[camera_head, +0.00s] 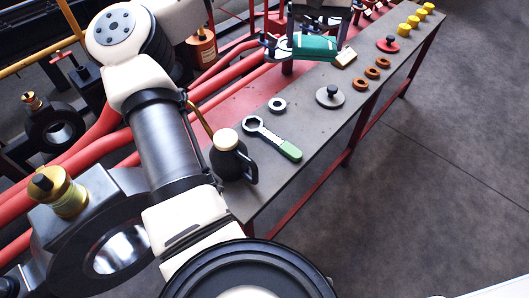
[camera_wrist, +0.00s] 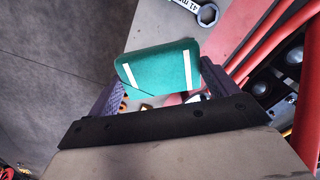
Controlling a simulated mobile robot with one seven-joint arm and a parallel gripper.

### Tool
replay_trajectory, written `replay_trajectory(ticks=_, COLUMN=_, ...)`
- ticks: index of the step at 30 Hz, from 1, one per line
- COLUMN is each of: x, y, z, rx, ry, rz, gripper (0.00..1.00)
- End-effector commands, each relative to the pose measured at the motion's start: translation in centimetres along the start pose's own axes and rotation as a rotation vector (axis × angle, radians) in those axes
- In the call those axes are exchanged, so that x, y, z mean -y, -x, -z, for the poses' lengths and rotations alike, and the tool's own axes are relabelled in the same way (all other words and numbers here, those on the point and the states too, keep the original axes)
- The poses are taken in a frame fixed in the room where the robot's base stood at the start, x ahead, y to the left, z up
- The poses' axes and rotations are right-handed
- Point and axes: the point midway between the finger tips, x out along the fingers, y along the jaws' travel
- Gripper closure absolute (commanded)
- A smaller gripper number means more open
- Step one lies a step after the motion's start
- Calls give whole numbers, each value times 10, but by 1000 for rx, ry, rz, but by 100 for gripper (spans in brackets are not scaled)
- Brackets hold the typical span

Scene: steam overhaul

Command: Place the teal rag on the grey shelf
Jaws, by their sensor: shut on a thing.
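The teal rag (camera_head: 315,46) is a folded block held between the fingers of my gripper (camera_head: 312,40), at the top centre of the head view. In the wrist view the rag (camera_wrist: 158,65) shows two white stripes, with a dark finger of my gripper (camera_wrist: 160,80) at each side. The long grey shelf (camera_head: 300,118) on red legs runs from the lower middle to the top right. The rag appears over its far left edge; the gap beneath it is hard to judge.
On the shelf are a black oil can (camera_head: 228,160), a green-handled wrench (camera_head: 272,138), a steel ring (camera_head: 277,104), a knobbed disc (camera_head: 330,96), brown rings (camera_head: 371,73), a red knob (camera_head: 388,44) and yellow caps (camera_head: 414,22). A brush (camera_head: 345,58) lies near the rag. Red pipes (camera_head: 225,75) run alongside.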

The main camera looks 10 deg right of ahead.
Motion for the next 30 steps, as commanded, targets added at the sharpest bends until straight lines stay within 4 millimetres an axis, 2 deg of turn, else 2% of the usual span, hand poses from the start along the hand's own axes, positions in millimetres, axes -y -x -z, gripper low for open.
replay_trajectory(ticks=1, x=-3, y=-17, z=1, rx=1, ry=-103, rz=-1, gripper=37)
replay_trajectory(ticks=3, x=-7, y=-28, z=2, rx=1, ry=-248, rz=-1, gripper=37)
replay_trajectory(ticks=7, x=-13, y=-43, z=4, rx=2, ry=-465, rz=0, gripper=37)
replay_trajectory(ticks=12, x=-17, y=-53, z=5, rx=2, ry=-623, rz=1, gripper=37)
replay_trajectory(ticks=17, x=-17, y=-72, z=5, rx=4, ry=-661, rz=0, gripper=37)
replay_trajectory(ticks=30, x=-17, y=-186, z=4, rx=4, ry=-658, rz=0, gripper=37)
